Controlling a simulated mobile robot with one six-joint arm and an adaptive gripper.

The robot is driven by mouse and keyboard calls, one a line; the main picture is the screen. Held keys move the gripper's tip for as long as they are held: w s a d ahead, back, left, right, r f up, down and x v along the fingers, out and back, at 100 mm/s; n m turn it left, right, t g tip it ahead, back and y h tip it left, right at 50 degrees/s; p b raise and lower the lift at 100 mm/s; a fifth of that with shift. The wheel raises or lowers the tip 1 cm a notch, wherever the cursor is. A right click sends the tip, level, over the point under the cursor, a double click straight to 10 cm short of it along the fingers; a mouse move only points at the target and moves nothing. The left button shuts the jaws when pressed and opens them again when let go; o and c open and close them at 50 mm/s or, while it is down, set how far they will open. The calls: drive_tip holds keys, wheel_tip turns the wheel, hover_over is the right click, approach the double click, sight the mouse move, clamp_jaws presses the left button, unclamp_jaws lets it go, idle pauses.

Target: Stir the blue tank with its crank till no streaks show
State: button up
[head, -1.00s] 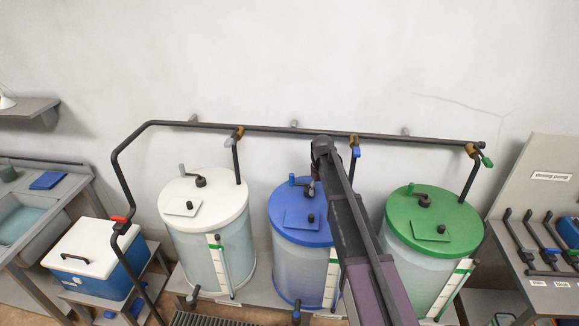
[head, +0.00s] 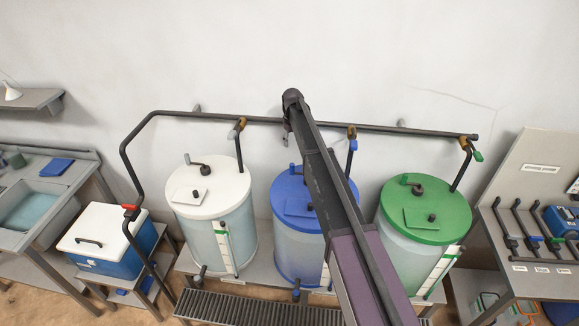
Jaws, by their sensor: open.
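The blue tank (head: 297,245) stands in the middle of three tanks, with a pale translucent wall and a blue lid (head: 285,213). Its crank (head: 292,169) sits on top of the lid, with the blue handle toward the back left and the hub partly hidden by my arm. My gripper (head: 286,138) shows only as a small dark part below the arm's end, in front of the wall and above the lid. It is open and apart from the crank. My arm covers the right part of the tank. I cannot tell whether streaks show in the liquid.
A white-lidded tank (head: 208,195) stands left and a green-lidded tank (head: 428,212) right, each with its own crank. A dark pipe (head: 225,117) with valves runs behind them. A cooler (head: 100,242) is at left, a tool board (head: 530,215) at right, a floor grate (head: 240,312) in front.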

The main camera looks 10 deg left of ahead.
sight(292, 164)
drive_tip(key=shift+f, duration=0.15)
wheel_tip(292, 164, down, 14)
drive_tip(key=b, duration=1.3)
drive_tip(key=shift+r+b, duration=0.25)
drive_tip(key=shift+b, duration=0.15)
